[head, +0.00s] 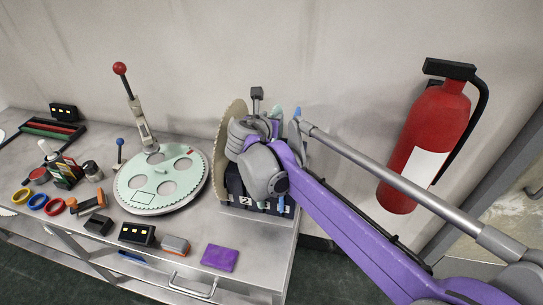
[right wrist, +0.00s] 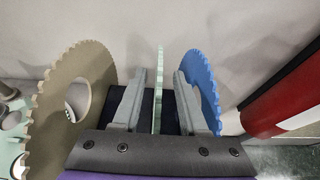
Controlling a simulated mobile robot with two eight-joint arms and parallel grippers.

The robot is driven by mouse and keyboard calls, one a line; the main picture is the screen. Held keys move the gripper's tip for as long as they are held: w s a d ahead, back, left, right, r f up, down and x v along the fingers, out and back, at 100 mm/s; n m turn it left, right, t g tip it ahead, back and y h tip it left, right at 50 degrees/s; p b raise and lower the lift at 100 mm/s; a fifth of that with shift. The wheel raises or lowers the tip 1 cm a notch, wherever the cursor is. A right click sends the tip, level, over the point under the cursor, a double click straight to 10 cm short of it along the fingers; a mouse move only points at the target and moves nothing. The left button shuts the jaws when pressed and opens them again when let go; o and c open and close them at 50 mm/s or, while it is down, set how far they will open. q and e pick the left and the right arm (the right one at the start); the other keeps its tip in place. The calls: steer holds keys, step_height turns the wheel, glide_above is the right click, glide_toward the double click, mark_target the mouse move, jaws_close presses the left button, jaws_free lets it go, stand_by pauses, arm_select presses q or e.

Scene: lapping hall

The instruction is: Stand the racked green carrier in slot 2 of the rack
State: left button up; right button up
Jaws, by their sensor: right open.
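The green carrier (right wrist: 159,92), a thin toothed disc seen edge-on, stands upright in the right wrist view. My right gripper (right wrist: 155,78) is open, with one grey finger on each side of the green carrier and a gap on both sides. In the head view my right gripper (head: 268,150) is over the rack (head: 234,186), a dark block with white number labels; a "2" is readable. My arm hides most of the carrier there, and I cannot tell which slot it stands in. My left gripper is not in view.
A beige toothed disc (right wrist: 78,85) stands left of the fingers and a blue one (right wrist: 205,82) close to the right finger. A lapping plate (head: 160,185) lies left of the rack. A red fire extinguisher (head: 425,145) hangs at right. A purple block (head: 220,257) lies in front.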

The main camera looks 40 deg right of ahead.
steer(key=shift+x, duration=1.2)
jaws_close()
stand_by(0.5)
